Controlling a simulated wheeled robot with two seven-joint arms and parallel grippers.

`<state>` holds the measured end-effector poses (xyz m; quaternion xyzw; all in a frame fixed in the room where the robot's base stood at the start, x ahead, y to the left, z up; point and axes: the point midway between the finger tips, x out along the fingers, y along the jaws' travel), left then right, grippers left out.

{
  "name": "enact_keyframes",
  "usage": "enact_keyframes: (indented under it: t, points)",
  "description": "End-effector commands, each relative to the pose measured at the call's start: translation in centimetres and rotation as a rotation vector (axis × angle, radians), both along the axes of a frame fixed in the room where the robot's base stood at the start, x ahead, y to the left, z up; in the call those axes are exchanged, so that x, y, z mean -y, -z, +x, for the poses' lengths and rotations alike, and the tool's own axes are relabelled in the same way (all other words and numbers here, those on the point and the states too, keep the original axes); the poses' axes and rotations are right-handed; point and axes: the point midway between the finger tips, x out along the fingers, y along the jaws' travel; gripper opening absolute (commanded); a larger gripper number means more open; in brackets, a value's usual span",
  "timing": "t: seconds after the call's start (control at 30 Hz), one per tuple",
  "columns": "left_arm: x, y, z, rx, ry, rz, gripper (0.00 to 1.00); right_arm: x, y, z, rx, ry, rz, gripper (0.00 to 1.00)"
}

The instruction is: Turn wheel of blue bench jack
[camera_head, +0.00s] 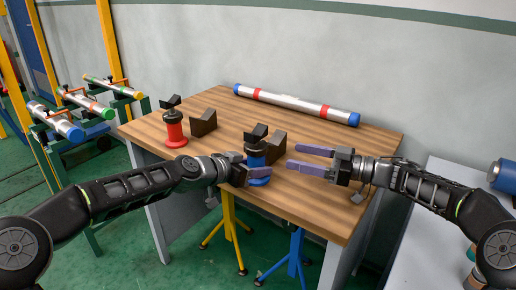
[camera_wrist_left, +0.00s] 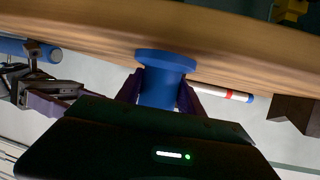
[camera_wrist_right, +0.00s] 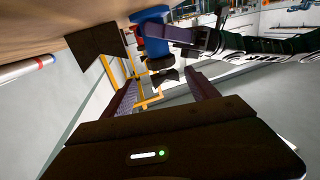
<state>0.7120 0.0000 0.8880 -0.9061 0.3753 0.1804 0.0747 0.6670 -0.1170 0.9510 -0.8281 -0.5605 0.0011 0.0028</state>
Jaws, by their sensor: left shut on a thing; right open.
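The blue bench jack (camera_head: 258,158) stands on the wooden table (camera_head: 215,111) near its front edge, with a dark V-shaped head on top. My left gripper (camera_head: 262,174) is shut on the lower part of the blue jack. In the left wrist view its fingers sit on both sides of the jack's blue body (camera_wrist_left: 158,88), below a wide blue disc. The jack's dark head is hidden there. My right gripper (camera_head: 306,160) is open and empty to the right of the jack, apart from it. The blue jack also shows beyond it in the right wrist view (camera_wrist_right: 152,40).
A red bench jack (camera_head: 174,130) stands at the left of the table. Dark V-blocks stand beside the red jack (camera_head: 203,122) and behind the blue jack (camera_head: 278,143). A silver pipe with blue ends (camera_head: 290,102) lies along the back. The table's right part is clear.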

Motion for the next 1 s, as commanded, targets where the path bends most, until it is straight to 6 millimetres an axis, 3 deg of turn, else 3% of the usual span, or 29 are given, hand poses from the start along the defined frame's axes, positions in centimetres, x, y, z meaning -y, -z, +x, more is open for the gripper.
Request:
enact_keyframes:
  t: [0.47,0.67,1.0]
  points:
    - [0.0,0.0,0.0,0.0,0.001,0.0,0.0,-0.8,0.0,0.3,0.005,-0.005,-0.003,0.68]
    - [0.0,0.0,0.0,0.0,0.001,0.0,0.0,-3.4,0.0,1.2,0.005,-0.007,-0.003,0.68]
    - [0.0,0.0,0.0,0.0,0.001,0.0,0.0,-9.4,0.0,3.6,0.004,-0.006,-0.004,0.68]
